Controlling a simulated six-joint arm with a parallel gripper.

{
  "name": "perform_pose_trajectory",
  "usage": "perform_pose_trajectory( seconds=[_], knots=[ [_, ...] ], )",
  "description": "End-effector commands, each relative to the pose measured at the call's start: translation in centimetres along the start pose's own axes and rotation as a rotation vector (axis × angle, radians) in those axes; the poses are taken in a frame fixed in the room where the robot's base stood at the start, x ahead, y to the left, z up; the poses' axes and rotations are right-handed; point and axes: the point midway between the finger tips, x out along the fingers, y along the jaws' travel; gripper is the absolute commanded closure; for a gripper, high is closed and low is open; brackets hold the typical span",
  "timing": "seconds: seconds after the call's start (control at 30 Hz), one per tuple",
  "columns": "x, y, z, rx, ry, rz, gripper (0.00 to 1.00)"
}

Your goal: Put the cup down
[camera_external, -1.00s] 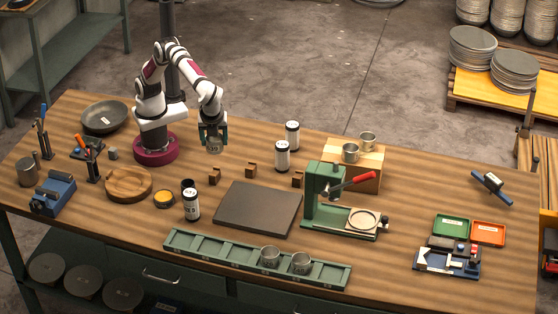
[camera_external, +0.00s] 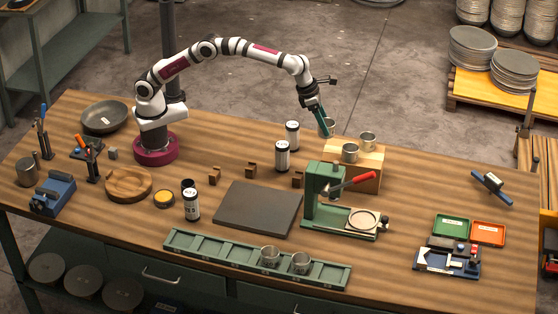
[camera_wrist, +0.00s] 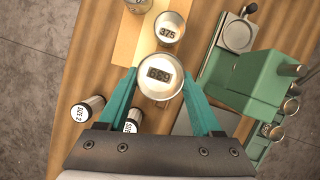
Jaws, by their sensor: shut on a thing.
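My gripper (camera_external: 322,122) is shut on a metal cup (camera_external: 329,127) and holds it in the air, just behind and left of a wooden block (camera_external: 369,178). In the wrist view the held cup (camera_wrist: 159,76) sits between the green fingers and carries a dark label that seems to read 659. Two similar cups stand on top of the block: a front one (camera_external: 350,153) and a back one (camera_external: 368,140). The wrist view shows a cup marked 375 (camera_wrist: 169,28) just beyond the held one.
A green press (camera_external: 322,190) with a red handle stands in front of the block. Two white canisters (camera_external: 282,156) (camera_external: 292,135) stand to its left. A green rail (camera_external: 210,250) at the table's front holds two cups (camera_external: 270,256) (camera_external: 300,263). The dark plate (camera_external: 258,208) is bare.

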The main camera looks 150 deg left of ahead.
Motion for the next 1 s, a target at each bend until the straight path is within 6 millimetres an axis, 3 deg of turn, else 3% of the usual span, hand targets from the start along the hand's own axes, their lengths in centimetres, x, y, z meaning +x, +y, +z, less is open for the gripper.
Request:
perform_pose_trajectory(
  seconds=[0.1,0.3,0.53,0.83,0.87,1.0],
  knots=[
    [3.0,3.0,1.1,-0.005,0.001,0.003,0.88],
    [5.9,5.7,2.3,-0.002,0.001,0.001,0.88],
    [9.5,5.8,0.9,0.0,0.002,0.002,0.88],
    [9.8,5.8,0.8,0.0,0.0,0.001,0.88],
    [9.9,5.8,0.8,0.0,0.001,0.001,0.32],
    [9.8,5.8,0.8,0.0,0.001,0.001,0.07]
  ],
)
